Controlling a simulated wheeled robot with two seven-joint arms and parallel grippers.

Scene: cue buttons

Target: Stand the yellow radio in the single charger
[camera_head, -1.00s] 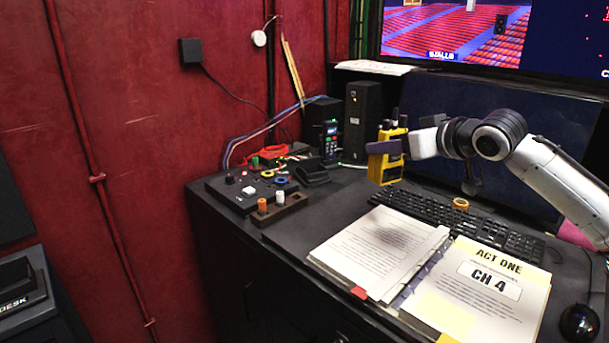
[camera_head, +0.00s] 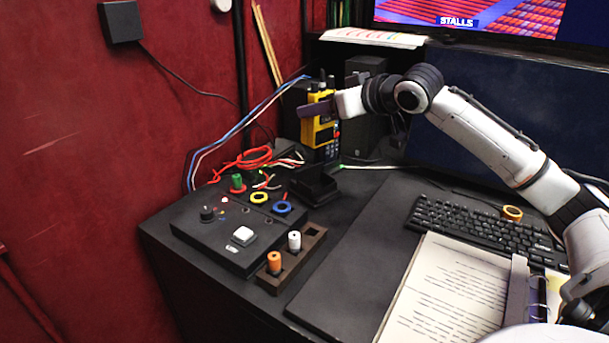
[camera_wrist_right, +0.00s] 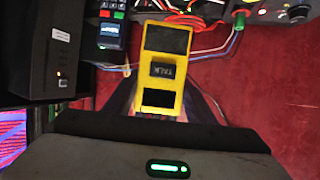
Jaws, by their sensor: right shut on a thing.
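The yellow radio (camera_head: 320,132) is upright in the air, a little above and behind the small black charger (camera_head: 314,186) on the desk. My right gripper (camera_head: 319,109) is shut on the radio's upper part. My left gripper is in neither view.
A black handset with a lit screen (camera_wrist_right: 110,32) stands near the radio. A button console (camera_head: 232,232), red cable (camera_head: 243,162) and wooden peg holder (camera_head: 292,262) lie left and front of the charger. Speakers stand behind. The desk right of the charger is clear up to the keyboard (camera_head: 480,228).

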